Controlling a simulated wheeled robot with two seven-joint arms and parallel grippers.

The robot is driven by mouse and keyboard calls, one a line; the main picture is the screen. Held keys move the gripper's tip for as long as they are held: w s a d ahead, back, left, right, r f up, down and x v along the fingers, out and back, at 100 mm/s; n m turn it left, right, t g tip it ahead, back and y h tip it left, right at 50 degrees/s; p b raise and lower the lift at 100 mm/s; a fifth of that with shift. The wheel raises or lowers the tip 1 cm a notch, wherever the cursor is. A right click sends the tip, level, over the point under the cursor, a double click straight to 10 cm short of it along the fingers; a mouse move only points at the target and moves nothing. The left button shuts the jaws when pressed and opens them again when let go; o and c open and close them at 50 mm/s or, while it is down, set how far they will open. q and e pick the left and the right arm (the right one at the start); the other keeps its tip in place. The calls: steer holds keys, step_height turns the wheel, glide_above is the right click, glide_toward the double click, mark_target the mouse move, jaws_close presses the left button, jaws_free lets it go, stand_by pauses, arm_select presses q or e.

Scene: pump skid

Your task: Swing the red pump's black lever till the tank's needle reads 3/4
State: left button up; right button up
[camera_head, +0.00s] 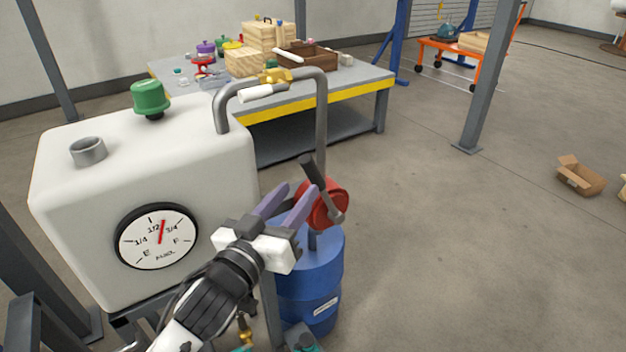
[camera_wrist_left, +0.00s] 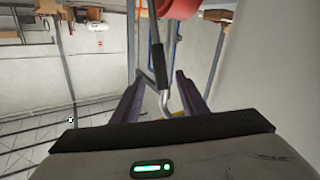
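The white tank (camera_head: 110,185) stands at left with a round gauge (camera_head: 140,250). Its red needle (camera_head: 162,232) points between the 1/2 and 3/4 marks. The red pump (camera_head: 330,203) sits above the blue drum (camera_head: 315,265); it also shows in the left wrist view (camera_wrist_left: 178,8). The black lever (camera_head: 313,172) leans up and left from the pump's front. My left gripper (camera_head: 297,190) is open, with its purple fingers apart close to the lever. In the left wrist view the lever (camera_wrist_left: 158,65) lies in line with the gap between the fingertips; no finger visibly grips it. My right gripper is out of view.
A green cap (camera_head: 151,98) and an open neck (camera_head: 88,151) are on the tank top. A workbench (camera_head: 375,78) stands behind. The floor at right is clear near the drum.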

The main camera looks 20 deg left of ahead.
mark_target(310, 177)
arm_select(q)
steer(key=w, duration=0.5)
steer(key=w+d, duration=0.1)
steer(key=w, duration=0.2)
steer(key=shift+w, duration=0.25)
jaws_close()
